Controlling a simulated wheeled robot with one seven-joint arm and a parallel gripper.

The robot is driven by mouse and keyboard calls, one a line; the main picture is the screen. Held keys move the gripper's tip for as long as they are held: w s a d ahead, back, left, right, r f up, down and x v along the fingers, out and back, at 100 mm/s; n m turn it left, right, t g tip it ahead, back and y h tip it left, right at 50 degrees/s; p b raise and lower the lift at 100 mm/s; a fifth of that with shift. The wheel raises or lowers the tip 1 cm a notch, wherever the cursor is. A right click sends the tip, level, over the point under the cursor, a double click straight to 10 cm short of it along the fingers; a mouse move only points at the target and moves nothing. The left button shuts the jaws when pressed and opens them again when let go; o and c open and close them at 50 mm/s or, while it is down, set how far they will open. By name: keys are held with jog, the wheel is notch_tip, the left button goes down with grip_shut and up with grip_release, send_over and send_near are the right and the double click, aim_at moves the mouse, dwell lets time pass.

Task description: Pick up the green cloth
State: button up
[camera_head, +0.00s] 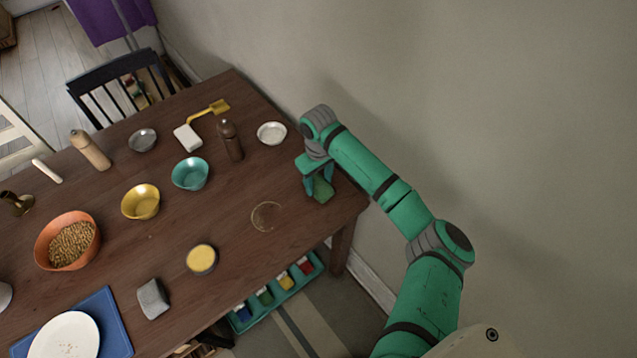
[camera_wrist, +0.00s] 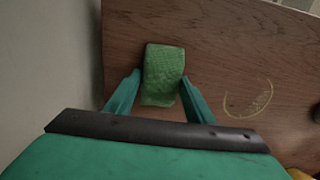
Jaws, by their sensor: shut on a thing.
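The green cloth (camera_wrist: 162,72) is a small, textured, folded piece at the right end of the wooden table, near the wall. It also shows in the head view (camera_head: 322,189), partly hidden by my gripper. My gripper (camera_wrist: 160,82) is shut on the cloth, with one teal finger on each side of it. In the head view my gripper (camera_head: 318,184) points down at the table's right end. I cannot tell whether the cloth still touches the tabletop.
The wooden table (camera_head: 240,235) holds a pale dish (camera_head: 271,133), a brown mill (camera_head: 230,141), a teal bowl (camera_head: 190,173) and a yellow-topped round dish (camera_head: 201,259). A ring mark (camera_head: 266,216) lies left of my gripper. The wall (camera_head: 480,100) is close behind my arm.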

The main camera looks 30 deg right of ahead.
aim_at(317, 183)
jog(key=shift+r, duration=0.3)
notch_tip(317, 183, up, 3)
jog(key=shift+a+f, duration=0.15)
jog(key=shift+f, duration=0.05)
jog(key=s+a+r, duration=0.5)
jog(key=a+r, duration=0.4)
jog(key=a, duration=0.3)
jog(key=shift+a+r, duration=0.25)
jog(key=shift+a, duration=0.1)
jog(key=shift+s, duration=0.1)
